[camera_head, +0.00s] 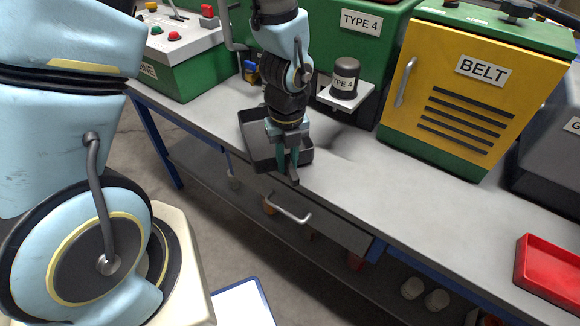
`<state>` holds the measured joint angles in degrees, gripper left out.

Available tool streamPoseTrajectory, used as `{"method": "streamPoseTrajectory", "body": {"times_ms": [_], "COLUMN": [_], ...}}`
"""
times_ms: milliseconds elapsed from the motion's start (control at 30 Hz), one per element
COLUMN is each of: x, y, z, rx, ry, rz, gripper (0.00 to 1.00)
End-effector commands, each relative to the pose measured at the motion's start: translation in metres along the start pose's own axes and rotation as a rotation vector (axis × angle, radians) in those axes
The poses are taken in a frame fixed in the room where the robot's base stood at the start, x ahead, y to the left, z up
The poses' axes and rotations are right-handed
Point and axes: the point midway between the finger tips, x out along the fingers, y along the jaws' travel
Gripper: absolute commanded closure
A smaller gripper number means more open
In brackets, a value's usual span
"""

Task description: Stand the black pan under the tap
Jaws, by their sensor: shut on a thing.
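The black pan (262,150) is a dark, shallow, open vessel at the front edge of the grey bench, left of centre. My gripper (288,165) points down at the pan's front right side and is shut on it. My wrist and fingers hide part of the pan, and I cannot tell whether its base touches the bench. A small blue and yellow fitting (250,72), possibly the tap, shows behind the pan at the left end of the green TYPE 4 machine. My arm partly hides that area.
A yellow BELT cabinet (465,90) stands further right. A red tray (550,268) lies at the right. The bench front (400,190) between is clear. A drawer (315,215) is below the pan.

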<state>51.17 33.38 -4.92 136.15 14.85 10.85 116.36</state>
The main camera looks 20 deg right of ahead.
Motion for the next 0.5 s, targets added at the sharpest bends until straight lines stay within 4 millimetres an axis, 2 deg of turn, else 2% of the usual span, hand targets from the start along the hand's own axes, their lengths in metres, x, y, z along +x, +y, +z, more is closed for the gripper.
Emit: {"method": "streamPoseTrajectory", "body": {"times_ms": [500], "x": [0.001], "y": [-0.004], "z": [0.05], "rx": [-0.003], "ry": [0.0], "rz": [0.0], "gripper": [1.0]}}
